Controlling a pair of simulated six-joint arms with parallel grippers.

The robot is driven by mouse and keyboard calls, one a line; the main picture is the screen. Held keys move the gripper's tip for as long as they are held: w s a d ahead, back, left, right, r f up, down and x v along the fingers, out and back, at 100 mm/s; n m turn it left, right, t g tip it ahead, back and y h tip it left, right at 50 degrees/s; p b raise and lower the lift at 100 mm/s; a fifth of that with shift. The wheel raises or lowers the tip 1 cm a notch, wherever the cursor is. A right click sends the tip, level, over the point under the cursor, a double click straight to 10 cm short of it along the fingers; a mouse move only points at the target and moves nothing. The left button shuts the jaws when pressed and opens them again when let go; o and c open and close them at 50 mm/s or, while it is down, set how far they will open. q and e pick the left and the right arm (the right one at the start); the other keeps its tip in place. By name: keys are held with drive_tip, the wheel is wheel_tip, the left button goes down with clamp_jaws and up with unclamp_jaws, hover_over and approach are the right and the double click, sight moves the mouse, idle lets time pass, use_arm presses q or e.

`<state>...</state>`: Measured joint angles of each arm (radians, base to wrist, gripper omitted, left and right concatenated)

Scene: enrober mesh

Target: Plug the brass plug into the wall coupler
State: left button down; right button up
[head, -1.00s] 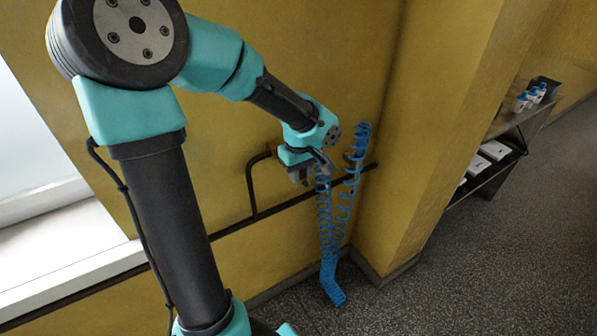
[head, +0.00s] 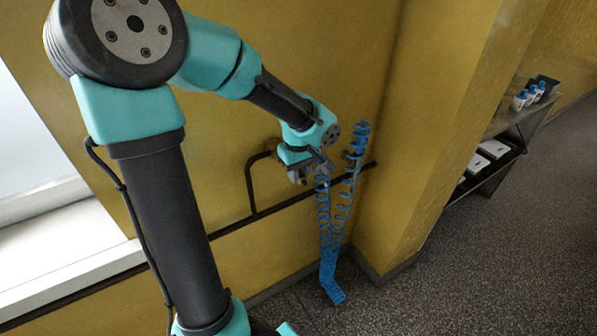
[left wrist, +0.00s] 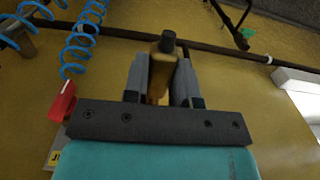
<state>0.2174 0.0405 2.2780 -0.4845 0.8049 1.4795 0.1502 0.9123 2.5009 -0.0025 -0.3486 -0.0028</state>
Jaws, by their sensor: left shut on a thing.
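My left gripper (head: 308,174) is near the yellow wall. In the left wrist view, its two grey fingers (left wrist: 161,84) are shut on the brass plug (left wrist: 158,82), which sits between them. A dark round end (left wrist: 168,41) shows at the plug's far tip; I cannot tell whether it is part of the plug or touches anything. A blue coiled hose (head: 324,220) hangs in a loop just beside the gripper; where it joins is hidden. I cannot clearly make out the wall coupler in either view. My right gripper is not in view.
A dark pipe (head: 228,229) runs along the wall, with a bent branch (head: 250,185) left of the gripper. A red part (left wrist: 62,102) shows beside the gripper in the wrist view. A shelf (head: 493,170) with bottles (head: 530,95) stands at right. The floor (head: 480,260) is clear.

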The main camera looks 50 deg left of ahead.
use_arm(q)
drive_tip(key=shift+w+a, duration=0.2)
drive_tip(key=shift+a, duration=0.75)
drive_tip(key=shift+w+a, duration=0.2)
drive_tip(key=shift+a, duration=0.7)
idle(0.4)
drive_tip(key=c, duration=0.8)
unclamp_jaws()
drive_tip(key=shift+c, duration=0.2)
wheel_tip(320, 180, up, 18)
drive_tip(key=shift+f, duration=0.25)
drive_tip(key=shift+c, duration=0.4)
